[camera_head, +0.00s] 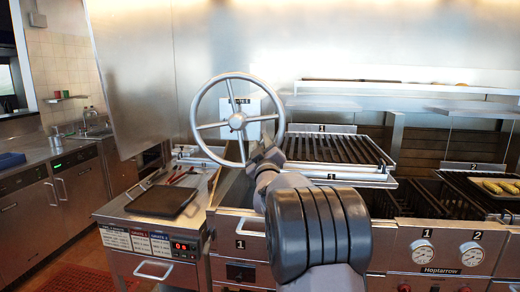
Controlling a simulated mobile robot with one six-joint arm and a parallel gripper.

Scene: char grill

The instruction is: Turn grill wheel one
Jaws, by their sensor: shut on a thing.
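The grill wheel (237,121) is a large grey metal hand wheel with a round hub and several spokes. It stands upright left of the middle in the head view. My gripper (266,152) is at the lower right of its rim and is shut on it there. My own wrist and arm partly hide the fingers, so the exact hold does not show. Grate one (335,150), marked "1", lies raised to the right of the wheel.
A second grate (490,190) with corn on it sits at the far right. A dark tray (160,200) and red-handled tongs (183,176) lie on the left side counter. Gauges (472,254) are on the grill front. A steel panel stands behind the wheel.

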